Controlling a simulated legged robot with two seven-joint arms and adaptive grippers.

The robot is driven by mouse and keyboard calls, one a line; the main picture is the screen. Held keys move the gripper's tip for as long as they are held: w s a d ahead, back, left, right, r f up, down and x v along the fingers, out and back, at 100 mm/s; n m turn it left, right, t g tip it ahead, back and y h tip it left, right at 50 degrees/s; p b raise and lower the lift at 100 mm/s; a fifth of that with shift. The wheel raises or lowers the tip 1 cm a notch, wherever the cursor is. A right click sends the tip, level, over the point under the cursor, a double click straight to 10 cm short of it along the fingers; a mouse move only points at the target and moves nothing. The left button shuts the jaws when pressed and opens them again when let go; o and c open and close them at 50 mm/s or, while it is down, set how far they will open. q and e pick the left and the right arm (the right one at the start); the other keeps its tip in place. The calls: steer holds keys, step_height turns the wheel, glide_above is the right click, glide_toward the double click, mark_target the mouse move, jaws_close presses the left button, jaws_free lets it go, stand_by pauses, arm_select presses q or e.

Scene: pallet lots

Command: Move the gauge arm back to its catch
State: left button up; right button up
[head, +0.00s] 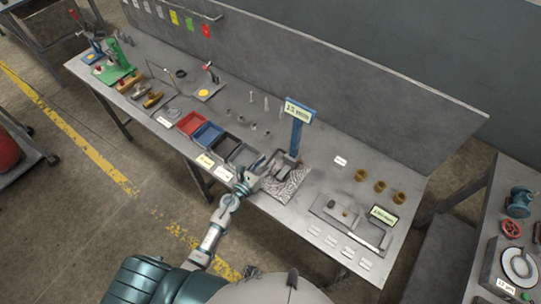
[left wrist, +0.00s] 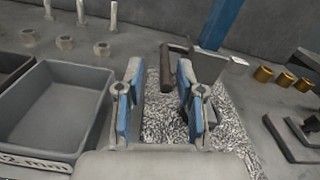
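A blue post with a label plate (head: 299,112) stands at the back of the bench; its lower part (left wrist: 222,22) shows in the left wrist view. At its foot, a dark round bar (left wrist: 166,68) on a thin crosspiece looks like the gauge arm. I cannot make out its catch. My left gripper (head: 262,171) is over the bench in front of the post. In the left wrist view its blue-padded fingers (left wrist: 158,88) are apart, with the bar visible beyond the gap; contact is unclear. A grey speckled patch (head: 290,186) lies below. My right gripper is not in view.
Red (head: 189,123), blue (head: 207,134) and grey bins (head: 243,155) stand left of the gripper. Bolts and nuts (left wrist: 65,42) stand behind them. Brass cups (head: 380,187) and a grey plate fixture (head: 350,222) lie right. The back panel (head: 330,75) bounds the bench.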

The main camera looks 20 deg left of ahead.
mark_target(273, 156)
arm_select(q)
steer(key=shift+d+x, duration=0.2)
steer(key=shift+x, duration=0.75)
steer(key=shift+d+x, duration=0.2)
steer(key=shift+x, duration=0.75)
steer(key=shift+s+a, duration=0.1)
steer(key=shift+s, duration=0.1)
steer(key=shift+a, duration=0.15)
steer(key=shift+a, duration=0.15)
jaws_close()
